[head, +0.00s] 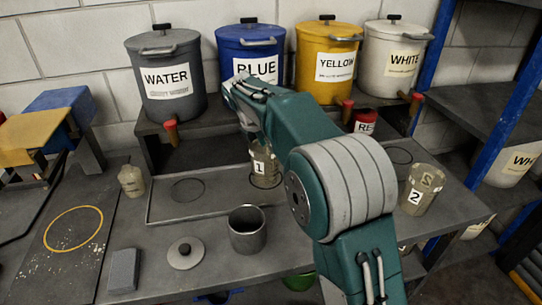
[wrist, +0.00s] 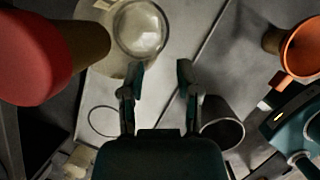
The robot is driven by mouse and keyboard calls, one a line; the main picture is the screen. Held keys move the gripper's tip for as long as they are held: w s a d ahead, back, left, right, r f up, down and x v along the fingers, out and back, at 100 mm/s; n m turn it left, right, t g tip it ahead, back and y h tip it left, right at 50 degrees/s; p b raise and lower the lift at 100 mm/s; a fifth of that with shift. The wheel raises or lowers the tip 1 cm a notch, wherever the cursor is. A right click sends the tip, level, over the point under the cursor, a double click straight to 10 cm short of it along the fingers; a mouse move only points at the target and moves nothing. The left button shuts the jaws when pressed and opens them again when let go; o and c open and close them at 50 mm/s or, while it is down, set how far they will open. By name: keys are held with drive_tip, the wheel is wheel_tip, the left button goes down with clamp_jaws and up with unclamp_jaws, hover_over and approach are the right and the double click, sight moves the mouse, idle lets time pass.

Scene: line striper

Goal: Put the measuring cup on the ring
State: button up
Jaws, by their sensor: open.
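Measuring cup 1 (head: 264,170) is a clear, brownish cup standing upright at the right part of the tray, partly hidden by my arm. In the wrist view a clear round cup (wrist: 141,30) shows from above, beyond my fingertips. My gripper (wrist: 158,78) is open and empty, with the cup outside its fingers; the head view mostly hides it behind my arm. A thin dark ring (head: 187,190) is marked in the tray to the left of cup 1, and shows empty in the wrist view (wrist: 104,121). Measuring cup 2 (head: 420,190) stands at the right.
A dark pot (head: 247,232) and a lid (head: 185,254) are in front of the tray (head: 160,218). A small cup (head: 131,181) stands to its left. A yellow ring (head: 73,229) lies on the left board. Labelled buckets with taps stand behind, including the water bucket (head: 170,100).

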drive_tip(key=s+d+r+m+y, duration=0.1)
drive_tip(key=s+d+r+m, duration=0.45)
drive_tip(key=s, duration=0.35)
drive_tip(key=s+d+r+m+y, duration=0.1)
drive_tip(key=s+d+r+m, duration=0.3)
drive_tip(key=s+m, duration=0.4)
drive_tip(key=s+d+f+m+t, duration=0.1)
drive_tip(key=s+d+f+m, duration=0.1)
drive_tip(key=s+m, duration=0.4)
drive_tip(key=s+d+f+m+t+y, duration=0.1)
drive_tip(key=s+f+m, duration=0.4)
drive_tip(key=s, duration=0.8)
drive_tip(key=shift+s+d+m, duration=0.3)
drive_tip(key=shift+d+m, duration=0.35)
drive_tip(key=shift+d, duration=0.15)
